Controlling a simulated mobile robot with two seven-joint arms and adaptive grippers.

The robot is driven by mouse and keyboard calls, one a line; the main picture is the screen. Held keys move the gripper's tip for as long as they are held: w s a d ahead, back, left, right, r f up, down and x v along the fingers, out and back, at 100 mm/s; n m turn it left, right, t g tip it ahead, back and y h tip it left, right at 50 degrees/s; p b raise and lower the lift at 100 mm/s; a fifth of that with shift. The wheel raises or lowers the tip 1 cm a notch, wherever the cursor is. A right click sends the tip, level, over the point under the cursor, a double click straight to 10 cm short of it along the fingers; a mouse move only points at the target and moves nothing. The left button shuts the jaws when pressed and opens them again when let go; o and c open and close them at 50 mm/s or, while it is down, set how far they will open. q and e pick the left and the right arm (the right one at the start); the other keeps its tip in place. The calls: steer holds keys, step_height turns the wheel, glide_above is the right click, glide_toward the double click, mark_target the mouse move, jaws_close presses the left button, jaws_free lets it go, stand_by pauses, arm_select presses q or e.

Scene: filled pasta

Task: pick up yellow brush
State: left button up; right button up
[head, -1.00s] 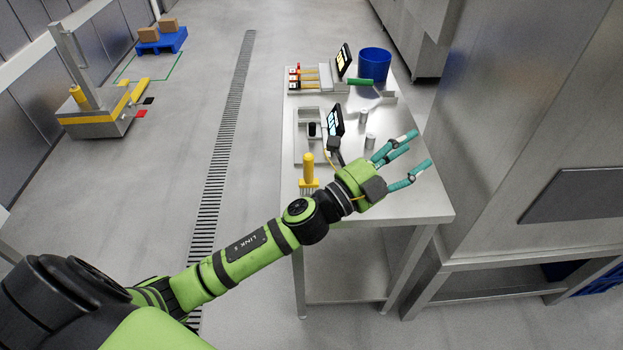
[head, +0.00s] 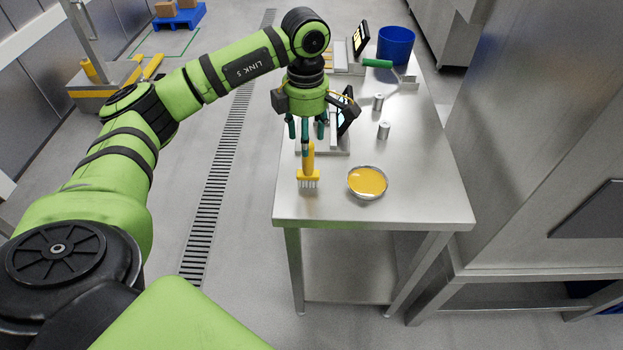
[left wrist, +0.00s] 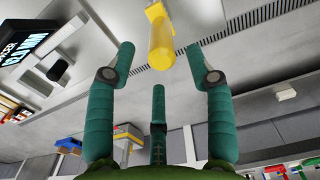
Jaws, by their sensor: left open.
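The yellow brush (head: 308,168) stands upright at the near left part of the steel table, its pale bristles down and its handle up. My left gripper (head: 306,140) points down just above and around the top of the handle. Its teal fingers are apart and nothing is held. In the left wrist view the brush (left wrist: 160,42) shows at the top centre, just beyond and between the spread fingertips of the left gripper (left wrist: 160,70). I cannot tell whether a finger touches the handle. My right gripper is not in view.
A dish of yellow liquid (head: 367,181) stands right of the brush on the table (head: 420,200). Two small metal cylinders (head: 384,130), a dark screen (head: 347,112), a green-handled tool (head: 378,63) and a blue bin (head: 396,44) stand farther back. The table's right front is clear.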

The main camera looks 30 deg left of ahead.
mark_target(308, 162)
arm_select(q)
steer(key=shift+s+f, duration=0.1)
steer(key=shift+f, duration=0.4)
steer(key=shift+s+d+f, duration=0.1)
steer(key=shift+s+f, duration=0.05)
steer(key=shift+f, duration=0.35)
step_height(308, 162, down, 5)
steer(key=p, duration=0.3)
steer(key=shift+d+f, duration=0.15)
steer(key=shift+f, duration=0.35)
jaws_close()
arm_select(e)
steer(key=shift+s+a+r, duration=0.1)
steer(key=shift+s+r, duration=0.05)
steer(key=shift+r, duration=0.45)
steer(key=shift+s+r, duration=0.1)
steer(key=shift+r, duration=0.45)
